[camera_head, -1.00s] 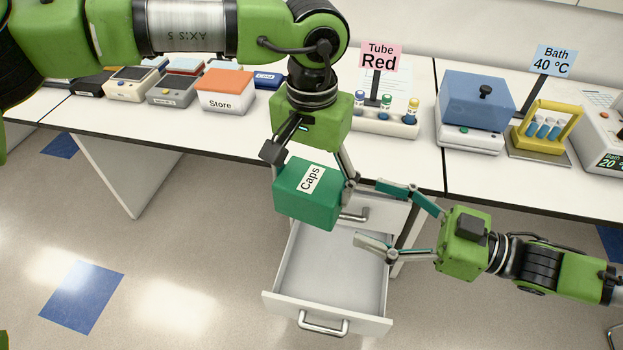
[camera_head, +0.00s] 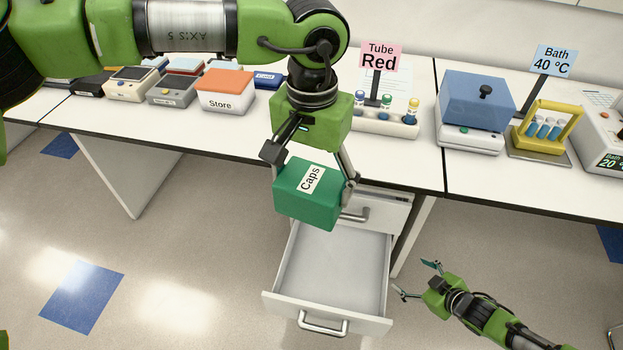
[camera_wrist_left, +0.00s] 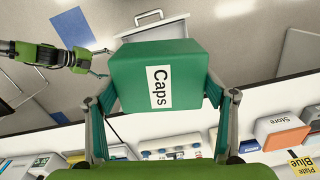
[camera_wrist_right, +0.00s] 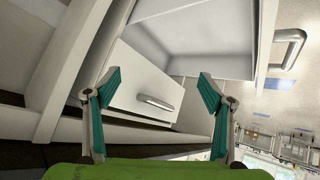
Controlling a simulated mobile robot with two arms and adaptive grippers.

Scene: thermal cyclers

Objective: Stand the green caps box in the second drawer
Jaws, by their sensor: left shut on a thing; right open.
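The green caps box (camera_head: 297,203), labelled "Caps", is held in the air by my left gripper (camera_head: 313,190), which is shut on its two sides. In the head view it hangs over the back end of the open drawer (camera_head: 340,265) and hides part of it. The drawer is pulled out and its visible floor is empty. In the left wrist view the box (camera_wrist_left: 160,62) sits between the fingers. My right gripper (camera_head: 416,278) is open and empty, to the right of the drawer; its fingers also show in the right wrist view (camera_wrist_right: 160,80).
A closed drawer front with a handle (camera_head: 355,214) is behind the box. The bench top (camera_head: 240,130) carries an orange-lidded Store box (camera_head: 226,92), a tube rack (camera_head: 385,122), a blue-lidded bath (camera_head: 475,100) and a yellow rack (camera_head: 548,128). The floor left of the drawer is clear.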

